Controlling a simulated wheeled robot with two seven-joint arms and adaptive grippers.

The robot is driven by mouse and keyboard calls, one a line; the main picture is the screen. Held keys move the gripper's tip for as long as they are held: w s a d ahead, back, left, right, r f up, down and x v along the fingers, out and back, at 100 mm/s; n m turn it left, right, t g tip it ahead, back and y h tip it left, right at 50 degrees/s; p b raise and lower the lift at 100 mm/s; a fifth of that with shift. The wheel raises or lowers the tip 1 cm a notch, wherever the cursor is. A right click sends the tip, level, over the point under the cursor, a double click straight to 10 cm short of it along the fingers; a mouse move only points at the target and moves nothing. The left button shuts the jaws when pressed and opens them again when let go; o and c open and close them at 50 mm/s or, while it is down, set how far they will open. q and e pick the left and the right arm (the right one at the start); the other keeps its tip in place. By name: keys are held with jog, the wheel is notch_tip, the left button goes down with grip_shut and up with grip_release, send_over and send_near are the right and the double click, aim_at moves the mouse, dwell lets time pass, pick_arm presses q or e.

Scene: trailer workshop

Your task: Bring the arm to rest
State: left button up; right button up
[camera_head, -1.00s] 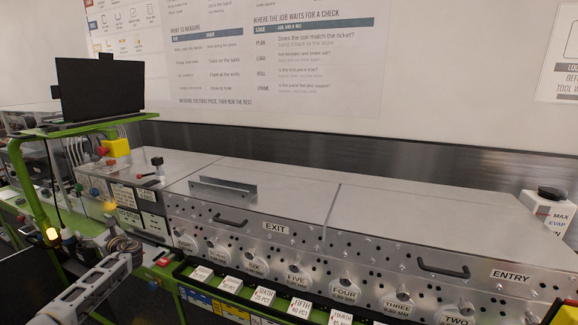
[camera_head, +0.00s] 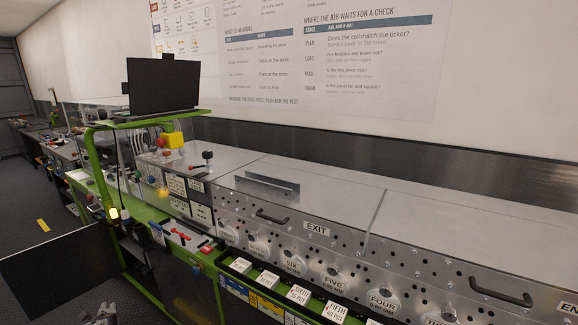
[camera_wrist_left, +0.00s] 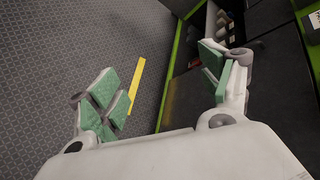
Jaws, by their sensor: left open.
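My left gripper (camera_wrist_left: 165,85) is open and empty in the left wrist view, its green-padded fingers spread wide. Between and beyond the fingers are grey floor, a yellow floor strip (camera_wrist_left: 136,86) and a dark panel (camera_wrist_left: 183,105). In the head view only a small part of my left gripper (camera_head: 103,316) shows at the bottom edge, low in front of the dark panel (camera_head: 62,262). It is apart from the bench. My right gripper is in neither view.
A long metal machine (camera_head: 330,195) with a handled cover runs along the wall. A green frame (camera_head: 92,165) carries a black screen (camera_head: 163,85). A red-handled tool (camera_head: 180,236) lies on the green-edged bench. Open floor (camera_head: 35,205) is at the left.

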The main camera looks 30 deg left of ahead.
pick_arm(q)
jog(key=s+a+f+n+h, duration=0.1)
jog(key=s+f+n, duration=0.3)
jog(key=s, duration=0.7)
jog(key=s+d+f+n+g+h, duration=0.1)
jog(key=s+d+f+h, duration=0.3)
jog(key=d+f, duration=1.4)
jog(key=s+d+f+n+h, duration=0.1)
jog(key=d+f, duration=0.4)
jog(key=d, duration=1.2)
jog(key=s+d+f+n+h+b, duration=0.1)
jog(key=d+f, duration=0.4)
jog(key=d, duration=1.1)
jog(key=s+d+f+g+h+b, duration=0.1)
jog(key=s+d+f+h, duration=0.2)
jog(key=d, duration=1.4)
jog(key=shift+s+d+f+n, duration=0.4)
jog(key=shift+s+f, duration=0.1)
jog(key=shift+f, duration=0.8)
